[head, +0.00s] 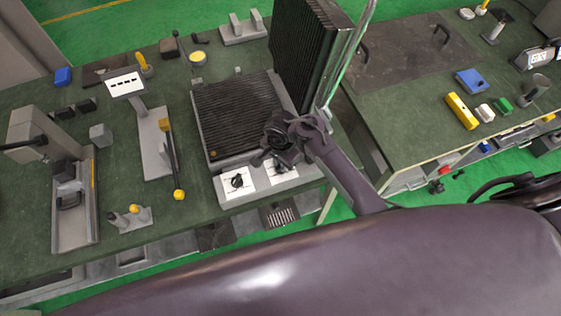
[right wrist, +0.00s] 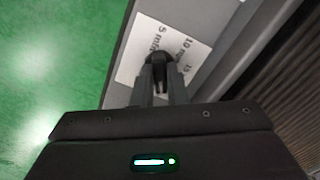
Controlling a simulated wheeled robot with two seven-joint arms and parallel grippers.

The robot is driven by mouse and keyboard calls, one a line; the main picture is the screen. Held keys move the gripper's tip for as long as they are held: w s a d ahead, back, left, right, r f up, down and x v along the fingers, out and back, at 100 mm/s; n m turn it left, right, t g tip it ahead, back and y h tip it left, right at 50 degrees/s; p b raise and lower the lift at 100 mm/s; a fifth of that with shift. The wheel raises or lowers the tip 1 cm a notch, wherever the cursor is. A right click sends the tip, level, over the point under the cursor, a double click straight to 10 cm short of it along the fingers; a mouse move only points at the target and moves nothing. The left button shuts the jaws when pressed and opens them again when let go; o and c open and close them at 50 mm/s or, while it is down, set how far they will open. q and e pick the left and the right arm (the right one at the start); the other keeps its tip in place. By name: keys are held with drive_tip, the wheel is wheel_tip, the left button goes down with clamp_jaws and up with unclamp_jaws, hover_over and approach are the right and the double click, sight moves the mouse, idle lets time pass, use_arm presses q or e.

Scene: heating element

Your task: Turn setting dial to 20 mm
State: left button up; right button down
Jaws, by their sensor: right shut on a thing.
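The heating element is a grey unit with a black ribbed plate (head: 238,115) and a raised ribbed lid (head: 305,45). Two white dial panels are on its front edge. The left panel holds a black knob (head: 237,181) that stands free. My right gripper (head: 277,158) is over the right panel (head: 284,177). In the right wrist view its fingers are shut on a black dial (right wrist: 160,60) on a white label (right wrist: 192,52). My left gripper is not in view.
A metal handle bar (head: 345,60) rises close beside my right forearm. Left on the green bench are a grey stand with a yellow-ended lever (head: 178,194) and a grey fixture (head: 75,205). A second bench (head: 400,120) on the right carries small blocks.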

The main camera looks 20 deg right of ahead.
drive_tip(key=shift+w, duration=0.1)
drive_tip(key=c, duration=1.4)
unclamp_jaws()
drive_tip(key=shift+c, duration=0.2)
wheel_tip(320, 180, up, 8)
drive_tip(key=shift+f+b, duration=0.1)
drive_tip(key=shift+b, duration=0.35)
drive_tip(key=shift+d, duration=0.1)
